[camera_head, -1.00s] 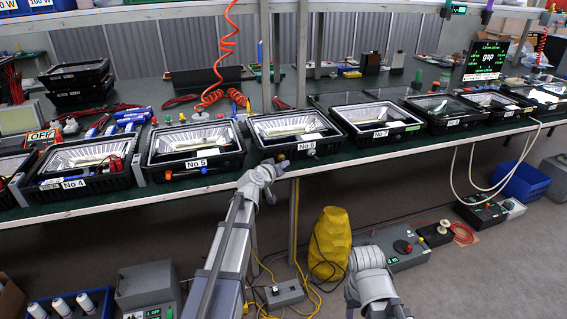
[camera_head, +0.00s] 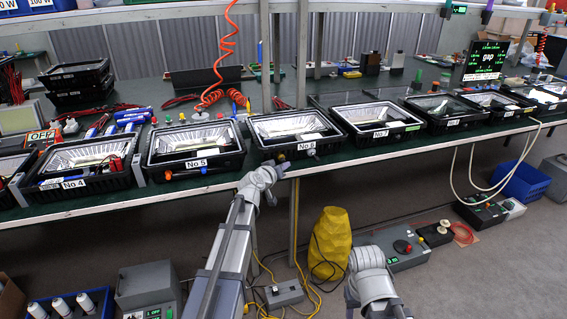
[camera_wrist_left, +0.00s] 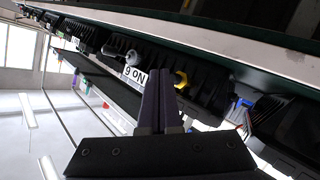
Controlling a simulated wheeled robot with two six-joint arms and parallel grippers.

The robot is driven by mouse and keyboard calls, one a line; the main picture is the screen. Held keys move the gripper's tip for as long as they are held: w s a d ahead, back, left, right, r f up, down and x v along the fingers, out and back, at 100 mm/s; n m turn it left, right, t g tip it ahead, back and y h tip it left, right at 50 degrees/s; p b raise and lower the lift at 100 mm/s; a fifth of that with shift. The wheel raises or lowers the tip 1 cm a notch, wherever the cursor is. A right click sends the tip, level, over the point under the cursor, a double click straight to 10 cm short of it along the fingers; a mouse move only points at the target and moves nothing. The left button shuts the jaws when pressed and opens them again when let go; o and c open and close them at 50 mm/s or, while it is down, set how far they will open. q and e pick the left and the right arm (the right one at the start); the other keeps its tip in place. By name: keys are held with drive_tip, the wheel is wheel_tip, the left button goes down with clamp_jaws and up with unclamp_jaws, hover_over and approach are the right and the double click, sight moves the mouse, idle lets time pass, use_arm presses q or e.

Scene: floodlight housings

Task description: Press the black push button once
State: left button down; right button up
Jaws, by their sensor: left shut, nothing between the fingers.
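I cannot clearly make out a black push button in either view. The floodlight housing No 6 (camera_head: 335,143) stands at the bench's front edge, with a yellowish knob (camera_head: 282,157) and a grey-blue knob (camera_head: 310,152) on its front. My left gripper (camera_head: 279,167) is at the bench edge just in front of this housing, partly hidden by its own wrist. In the left wrist view its dark fingers (camera_wrist_left: 159,98) are shut and empty, beside the No 6 label (camera_wrist_left: 134,76), the yellow knob (camera_wrist_left: 181,79) and the grey knob (camera_wrist_left: 131,56). Contact cannot be told. My right gripper is out of view.
Housings No 5 (camera_head: 196,160) and No 7 (camera_head: 378,132) flank No 6 closely. An orange coiled hose (camera_head: 228,45) hangs above the bench. A yellow sack (camera_head: 330,243) and a grey box with a red button (camera_head: 403,247) stand on the floor below.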

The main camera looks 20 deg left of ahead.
use_arm(q)
drive_tip(key=shift+s, duration=0.1)
drive_tip(key=s+d, duration=0.1)
drive_tip(key=s, duration=0.1)
drive_tip(key=s+d, duration=0.2)
drive_tip(key=shift+s+d, duration=0.2)
drive_tip(key=shift+s, duration=0.2)
drive_tip(key=s+d+r+m+g+h+p, duration=0.2)
drive_tip(key=s+d+m+g+p, duration=0.4)
drive_tip(key=s+d+p, duration=0.85)
drive_tip(key=s+r+g+y+p, duration=0.2)
drive_tip(key=s+g+p, duration=0.2)
drive_tip(key=s, duration=0.5)
drive_tip(key=s+d+r+m+g+y+p, duration=0.1)
drive_tip(key=s+r+g+y+p, duration=0.2)
drive_tip(key=s, duration=0.6)
drive_tip(key=shift+s+d+g+y+p, duration=0.2)
drive_tip(key=shift+s+g+y+p, duration=0.15)
drive_tip(key=shift+g, duration=0.55)
